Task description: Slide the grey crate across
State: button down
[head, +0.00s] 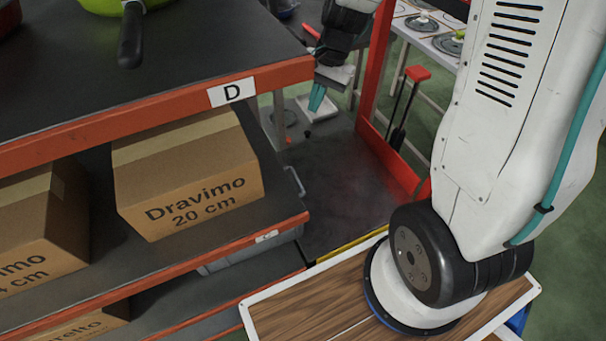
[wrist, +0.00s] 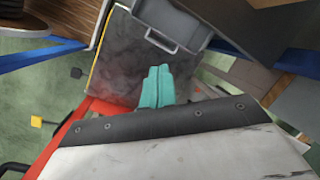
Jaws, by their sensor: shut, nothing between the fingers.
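The grey crate (head: 252,254) shows in part under the lower shelf in the head view, mostly hidden by the shelf. A light handle (head: 295,181) shows at the shelf's right end. In the wrist view the crate (wrist: 178,24) sits at the far edge of a dark mottled platform (wrist: 118,62), with its handle (wrist: 160,42) facing my gripper. My gripper (head: 316,98) has teal fingers, shut and empty, pointing down above the platform's far side. In the wrist view its fingertips (wrist: 158,72) are close together, apart from the handle.
The shelf rack (head: 150,108) marked D holds cardboard boxes (head: 190,175) and a green pan (head: 125,6). A red frame (head: 378,125) edges the dark platform (head: 345,195), whose near edge is yellow. The platform's middle is bare. A table with pans stands at the back right.

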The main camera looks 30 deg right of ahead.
jog(key=w+d+f+m, duration=0.2)
jog(key=d+f+m, duration=0.15)
jog(key=f, duration=0.85)
jog(key=w+d+f+m, duration=0.3)
jog(key=f+m, duration=0.1)
jog(key=f, duration=0.8)
jog(key=a+f, duration=0.7)
jog(key=f, duration=0.2)
jog(key=shift+s+a+f+g, duration=0.15)
jog(key=shift+s+g, duration=0.1)
jog(key=shift+g, duration=0.05)
